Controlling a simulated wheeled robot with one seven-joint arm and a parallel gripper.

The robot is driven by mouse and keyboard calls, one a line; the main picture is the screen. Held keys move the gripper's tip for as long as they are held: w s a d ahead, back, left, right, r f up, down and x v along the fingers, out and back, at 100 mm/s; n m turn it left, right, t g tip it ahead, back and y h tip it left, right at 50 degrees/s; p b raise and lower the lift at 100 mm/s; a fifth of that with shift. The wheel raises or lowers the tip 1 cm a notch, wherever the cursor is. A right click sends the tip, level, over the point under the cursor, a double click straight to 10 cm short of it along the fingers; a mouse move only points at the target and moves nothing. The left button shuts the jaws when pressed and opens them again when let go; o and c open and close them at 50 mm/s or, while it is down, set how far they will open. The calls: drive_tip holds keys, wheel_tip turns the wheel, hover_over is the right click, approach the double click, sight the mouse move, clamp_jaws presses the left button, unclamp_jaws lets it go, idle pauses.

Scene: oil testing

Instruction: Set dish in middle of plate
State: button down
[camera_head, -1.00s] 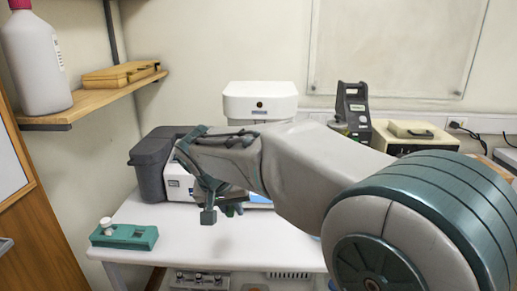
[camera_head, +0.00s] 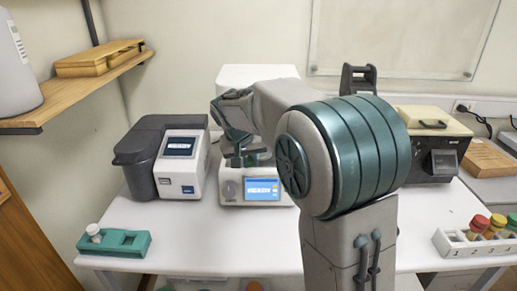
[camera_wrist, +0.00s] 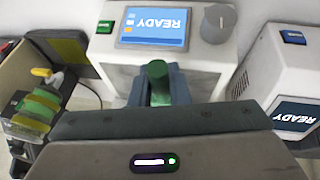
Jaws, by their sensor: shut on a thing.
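My gripper (camera_wrist: 158,82) is shut on a green piece (camera_wrist: 157,72) that shows end-on between its two fingers in the wrist view. This held piece may be the dish; its full shape is hidden by the gripper. In the head view my gripper (camera_head: 240,155) is at the middle white device (camera_head: 230,190), which has a grey knob and a blue READY screen. The device also shows upside down in the wrist view (camera_wrist: 190,52), just beyond the fingertips. I cannot make out a plate; the device's top is largely hidden by my arm. I cannot tell whether the held piece touches anything.
A white-and-grey READY device (camera_head: 182,165) stands left of the middle one. A green holder (camera_head: 125,243) with a white-topped piece sits at the table's front left. A white numbered rack (camera_head: 455,243) with coloured caps is at the right. The front middle of the white table (camera_head: 215,245) is clear.

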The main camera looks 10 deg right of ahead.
sight(259, 156)
drive_tip(key=shift+w+d, duration=0.65)
drive_tip(key=shift+w, duration=0.3)
drive_tip(key=w+d+p, duration=0.2)
drive_tip(key=w, duration=0.1)
drive_tip(key=shift+d, duration=0.1)
drive_tip(key=shift+f, duration=0.65)
drive_tip(key=shift+s+f, duration=0.1)
drive_tip(key=shift+f, duration=0.2)
drive_tip(key=c, duration=1.4)
unclamp_jaws()
drive_tip(key=shift+r, duration=0.1)
